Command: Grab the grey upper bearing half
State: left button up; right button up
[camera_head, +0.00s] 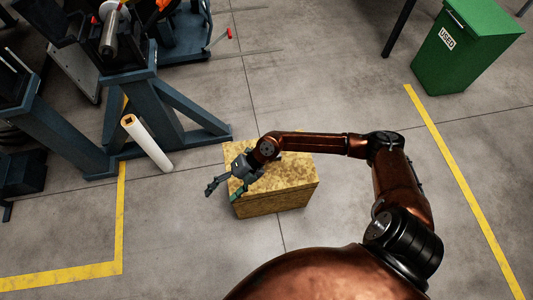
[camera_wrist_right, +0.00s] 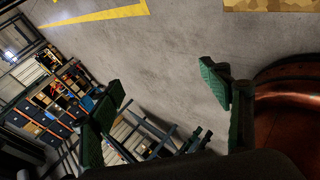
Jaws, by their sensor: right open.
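I cannot make out the grey upper bearing half for sure in either view. A blue-grey machine frame (camera_head: 150,112) stands at the upper left of the head view, with a grey metal cylinder (camera_head: 109,35) on its upper part. My right gripper (camera_head: 221,191) is open and empty, over the left edge of a mottled yellow box and pointing left towards the machine side. Its green-padded fingers also show spread apart in the right wrist view (camera_wrist_right: 167,97), with only bare floor and distant things between them. My left gripper is not in view.
The mottled yellow box (camera_head: 278,201) stands on the floor under my right forearm. A white roll (camera_head: 147,145) leans near the machine frame. A green bin marked USED (camera_head: 460,50) stands at the upper right. Floor between box and bin is clear.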

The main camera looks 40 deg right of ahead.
jog(key=w+d+h, duration=0.1)
jog(key=d+h, duration=0.2)
jog(key=d, duration=0.5)
jog(key=w+d+g+h, duration=0.1)
jog(key=w+d+h, duration=0.1)
jog(key=d, duration=0.7)
jog(key=w+d+g+h, duration=0.1)
jog(key=d+h, duration=0.3)
jog(key=d, duration=0.4)
jog(key=shift+w+d+h, duration=0.3)
jog(key=shift+d, duration=0.1)
jog(key=shift+d+f+b, duration=0.2)
jog(key=shift+f+b, duration=0.2)
jog(key=shift+f, duration=0.15)
jog(key=shift+d+f+b, duration=0.2)
jog(key=shift+f+b, duration=0.15)
jog(key=shift+f, duration=0.2)
notch_tip(320, 180, down, 5)
jog(key=b, duration=0.3)
jog(key=shift+a, duration=0.1)
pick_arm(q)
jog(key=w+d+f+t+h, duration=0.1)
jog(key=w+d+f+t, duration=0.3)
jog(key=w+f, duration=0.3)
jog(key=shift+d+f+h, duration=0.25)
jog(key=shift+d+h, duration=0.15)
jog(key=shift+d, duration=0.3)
pick_arm(e)
jog(key=shift+f, duration=0.15)
jog(key=shift+c, duration=0.3)
